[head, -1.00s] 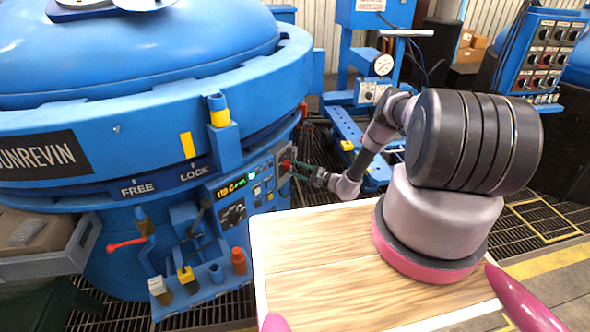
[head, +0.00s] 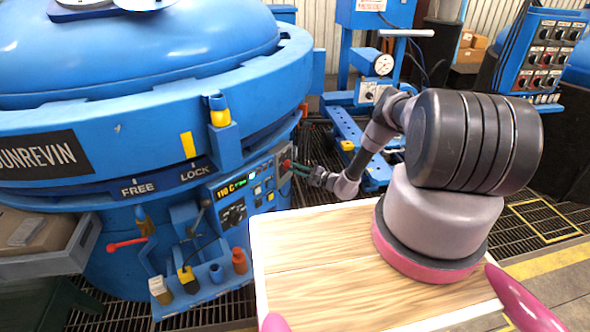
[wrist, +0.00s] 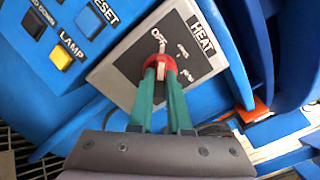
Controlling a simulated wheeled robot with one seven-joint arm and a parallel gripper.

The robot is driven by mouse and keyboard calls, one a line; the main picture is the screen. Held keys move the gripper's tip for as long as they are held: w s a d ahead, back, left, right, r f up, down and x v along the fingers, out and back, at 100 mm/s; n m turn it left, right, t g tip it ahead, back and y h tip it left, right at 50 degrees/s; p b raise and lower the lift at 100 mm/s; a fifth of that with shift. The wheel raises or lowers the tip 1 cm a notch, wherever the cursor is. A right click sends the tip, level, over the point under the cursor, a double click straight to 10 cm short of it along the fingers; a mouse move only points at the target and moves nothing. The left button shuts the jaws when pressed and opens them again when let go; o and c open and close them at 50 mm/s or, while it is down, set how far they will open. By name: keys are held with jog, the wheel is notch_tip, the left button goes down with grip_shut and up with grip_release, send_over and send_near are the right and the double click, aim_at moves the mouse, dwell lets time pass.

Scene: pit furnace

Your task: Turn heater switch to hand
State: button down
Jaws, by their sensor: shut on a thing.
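The heater switch (wrist: 159,64) is a red knob with a white pointer on a grey plate (wrist: 115,72) marked HEAT in the wrist view. Its pointer is at or close to the OFF mark; two other position marks, too small to read, lie to the right. My gripper (wrist: 160,72) has its green fingers shut on the red knob. In the head view my gripper (head: 291,164) reaches the right end of the blue furnace's control panel (head: 245,190), and the small red knob shows at its tips.
The blue furnace (head: 130,135) fills the left, with FREE and LOCK labels. Yellow LAMP (wrist: 61,57) and blue RESET (wrist: 88,22) buttons lie left of the switch plate. A blue-framed stand with a gauge (head: 383,65) is behind my arm.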

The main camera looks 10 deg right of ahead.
jog(key=m, duration=1.4)
jog(key=shift+d+m, duration=0.1)
jog(key=shift+m, duration=0.3)
jog(key=m, duration=0.4)
jog(key=shift+m, duration=0.3)
jog(key=c, duration=0.9)
grip_release()
jog(key=shift+o, duration=0.2)
jog(key=v, duration=1)
jog(key=shift+s+d, duration=0.25)
jog(key=shift+d, duration=0.1)
